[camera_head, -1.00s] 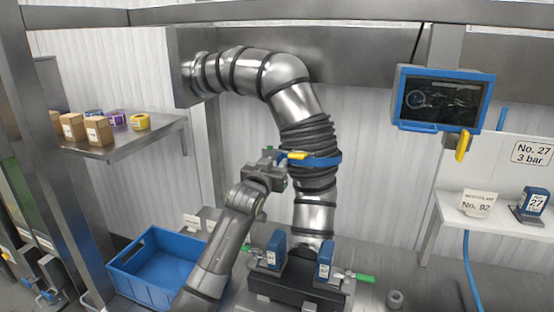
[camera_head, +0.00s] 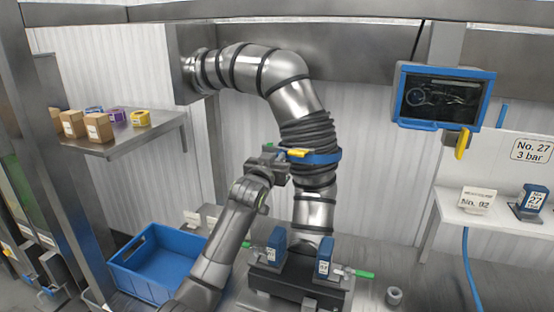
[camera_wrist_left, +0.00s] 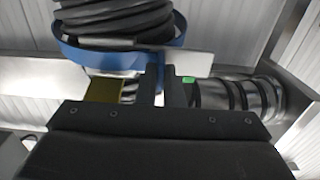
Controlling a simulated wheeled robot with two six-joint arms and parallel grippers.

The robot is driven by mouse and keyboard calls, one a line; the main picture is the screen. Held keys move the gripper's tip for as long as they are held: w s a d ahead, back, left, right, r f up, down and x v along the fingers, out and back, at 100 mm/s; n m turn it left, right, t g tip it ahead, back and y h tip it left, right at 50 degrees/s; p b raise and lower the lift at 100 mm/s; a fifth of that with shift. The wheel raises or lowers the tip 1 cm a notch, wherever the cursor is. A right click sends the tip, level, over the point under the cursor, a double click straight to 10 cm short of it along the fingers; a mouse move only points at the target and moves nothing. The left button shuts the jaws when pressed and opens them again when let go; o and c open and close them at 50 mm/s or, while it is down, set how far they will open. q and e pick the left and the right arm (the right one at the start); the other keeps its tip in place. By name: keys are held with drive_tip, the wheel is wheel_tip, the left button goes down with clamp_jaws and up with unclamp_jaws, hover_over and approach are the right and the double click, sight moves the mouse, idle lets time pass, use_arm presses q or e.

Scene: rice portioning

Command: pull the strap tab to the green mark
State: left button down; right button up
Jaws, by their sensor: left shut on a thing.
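A blue strap (camera_head: 322,160) runs around the lower end of the black bellows on the steel pipe. The yellow strap tab (camera_head: 298,152) sits at the strap's left side. My left gripper (camera_head: 282,160) is at the tab from the left, shut on it. In the left wrist view its fingers (camera_wrist_left: 153,86) are close together just below the blue strap (camera_wrist_left: 110,57). A dull yellow piece (camera_wrist_left: 104,90) shows left of the fingers, and the green mark (camera_wrist_left: 188,79) shows just right of them. The fingers hide the grip itself. My right gripper is not in view.
Below the pipe is a dark block with blue labelled pieces (camera_head: 277,240) and green-tipped handles. A blue bin (camera_head: 160,262) stands at lower left. A shelf (camera_head: 150,140) with boxes is at left. A screen (camera_head: 443,97) hangs at right, above a white shelf (camera_head: 495,218).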

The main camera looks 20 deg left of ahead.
sight(269, 151)
use_arm(q)
drive_tip(key=a, duration=0.3)
drive_tip(key=shift+a+p, duration=0.3)
drive_tip(key=shift+a, duration=0.3)
drive_tip(key=c, duration=1.6)
unclamp_jaws()
drive_tip(key=shift+d, duration=0.1)
drive_tip(key=shift+o, duration=0.2)
drive_tip(key=shift+s+f+b, duration=0.1)
drive_tip(key=shift+s+b, duration=0.2)
drive_tip(key=shift+s, duration=0.4)
drive_tip(key=s+b, duration=0.3)
drive_tip(key=s, duration=1.3)
drive_tip(key=shift+a+b, duration=0.3)
drive_tip(key=shift+b, duration=0.1)
